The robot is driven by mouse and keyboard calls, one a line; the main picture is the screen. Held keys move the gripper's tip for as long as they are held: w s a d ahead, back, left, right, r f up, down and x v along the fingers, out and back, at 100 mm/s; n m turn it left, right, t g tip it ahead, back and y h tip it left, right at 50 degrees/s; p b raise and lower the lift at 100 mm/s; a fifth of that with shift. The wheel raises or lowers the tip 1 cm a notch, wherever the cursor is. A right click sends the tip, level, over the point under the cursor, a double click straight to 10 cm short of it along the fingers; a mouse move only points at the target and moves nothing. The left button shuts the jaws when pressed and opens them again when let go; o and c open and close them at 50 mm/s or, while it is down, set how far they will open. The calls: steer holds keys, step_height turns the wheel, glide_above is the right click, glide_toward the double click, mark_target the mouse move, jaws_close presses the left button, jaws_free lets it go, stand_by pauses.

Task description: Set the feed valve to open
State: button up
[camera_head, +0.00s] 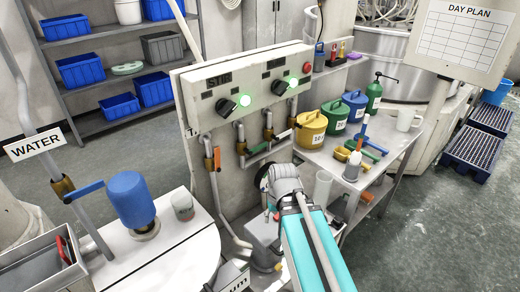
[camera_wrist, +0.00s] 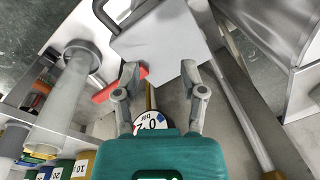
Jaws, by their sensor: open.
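No readable label in view says feed, so I cannot tell which valve is the feed valve. In the wrist view a red lever (camera_wrist: 119,86) lies slanted beside the left finger, near a round pressure gauge (camera_wrist: 152,121) partly hidden by my gripper's body. My gripper (camera_wrist: 159,72) is open and empty, its two fingers apart over a pale block (camera_wrist: 160,42). My gripper's fingers are not distinguishable in the head view.
A blue-levered valve (camera_head: 86,190) is on the pipe by the WATER sign (camera_head: 34,143). Coloured canisters (camera_head: 311,128) crowd the right bench. A blue container (camera_head: 132,198) stands on the left table.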

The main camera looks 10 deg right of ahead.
steer(key=w+y+b, duration=0.1)
steer(key=w+m+y, duration=0.1)
steer(key=w, duration=0.1)
steer(key=w+f+t+y+b, duration=0.1)
steer(key=w+y, duration=0.1)
steer(key=shift+w+a+m+b, duration=0.15)
steer(key=shift+a+m+b, duration=0.15)
steer(key=w+d+r+m+t+y+b, duration=0.2)
steer(key=w+t+y+b, duration=0.15)
steer(key=w, duration=0.25)
steer(key=m+t+y+b, duration=0.3)
steer(key=m+t+y, duration=0.1)
steer(key=t+y, duration=0.2)
glide_toward(262, 147)
steer(key=v, duration=0.3)
steer(key=shift+s, duration=0.25)
steer(key=shift+w+a, duration=0.1)
steer(key=shift+a, duration=0.05)
steer(key=x, duration=1.3)
steer(key=shift+w+a, duration=0.1)
steer(key=shift+w, duration=0.15)
steer(key=shift+c, duration=0.3)
jaws_close()
